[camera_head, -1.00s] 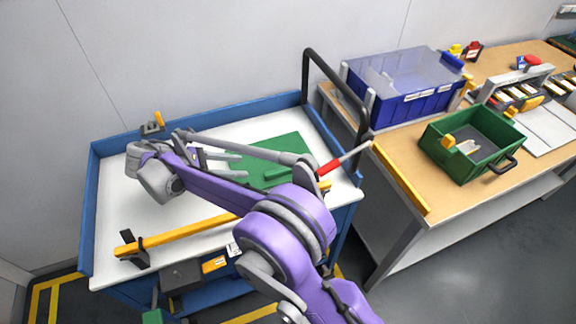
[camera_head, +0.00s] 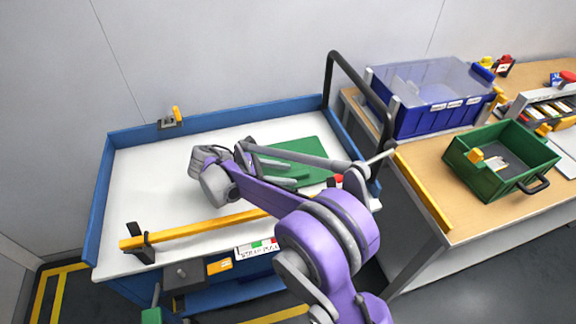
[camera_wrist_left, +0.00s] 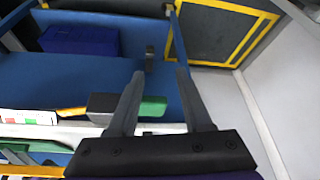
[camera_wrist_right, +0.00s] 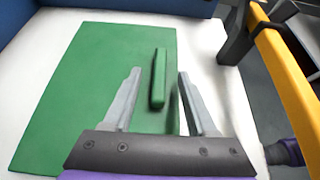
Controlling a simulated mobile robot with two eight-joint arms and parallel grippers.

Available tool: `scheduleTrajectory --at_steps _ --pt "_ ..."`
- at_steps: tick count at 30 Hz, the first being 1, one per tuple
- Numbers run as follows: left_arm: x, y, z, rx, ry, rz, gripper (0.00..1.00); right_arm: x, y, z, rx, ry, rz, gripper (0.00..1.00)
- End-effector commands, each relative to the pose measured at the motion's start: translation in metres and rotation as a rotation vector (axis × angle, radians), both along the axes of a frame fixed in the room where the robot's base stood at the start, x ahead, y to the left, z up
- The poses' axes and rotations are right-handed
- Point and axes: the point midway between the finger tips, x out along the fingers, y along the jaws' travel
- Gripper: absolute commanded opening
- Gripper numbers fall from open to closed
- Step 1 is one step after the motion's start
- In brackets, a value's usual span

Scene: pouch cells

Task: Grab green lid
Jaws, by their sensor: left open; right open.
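The green lid (camera_head: 312,149) is a flat green panel lying on the white cart top (camera_head: 160,190). Its raised bar handle (camera_wrist_right: 158,78) shows in the right wrist view, with the panel (camera_wrist_right: 85,80) around it. My right gripper (camera_head: 294,173) is open over the lid. In the right wrist view, the handle lies in the gap between the fingertips (camera_wrist_right: 158,70), apart from both fingers as far as I can tell. My left gripper (camera_wrist_left: 160,72) is open and empty in the left wrist view, beside the blue cart. It is not in the head view.
A yellow bar (camera_head: 200,226) on a black bracket runs along the cart's front. A black push handle (camera_head: 358,95) stands at the cart's right end. The wooden table (camera_head: 425,180) beside it bears a green crate (camera_head: 465,165) and a blue bin (camera_head: 400,120).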

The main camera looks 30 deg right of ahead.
Motion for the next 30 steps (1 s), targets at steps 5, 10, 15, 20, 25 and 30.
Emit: scheduleTrajectory --at_steps 5,10,15,20,25,30 --pt "0.0000 0.0000 -0.0025 0.000 0.001 0.000 0.50 -0.0041 -0.0157 -0.0095 0.000 0.000 -0.001 0.57" --pt "0.0000 0.0000 -0.0022 0.000 0.001 0.000 0.50 -0.0038 -0.0154 -0.0092 0.000 0.000 0.001 0.57" --pt "0.0000 0.0000 -0.0022 0.000 0.001 0.000 0.50 -0.0038 -0.0152 -0.0091 0.000 0.000 0.001 0.29" --pt "0.0000 0.0000 -0.0022 0.000 0.001 0.000 0.50 -0.0037 -0.0151 -0.0091 0.000 0.000 0.001 0.00" --pt "0.0000 0.0000 -0.0022 0.000 0.001 0.000 0.50 -0.0037 -0.0151 -0.0091 0.000 0.000 0.001 0.00" --pt "0.0000 0.0000 -0.0022 0.000 0.001 0.000 0.50 -0.0037 -0.0151 -0.0088 0.000 0.000 0.001 0.00"
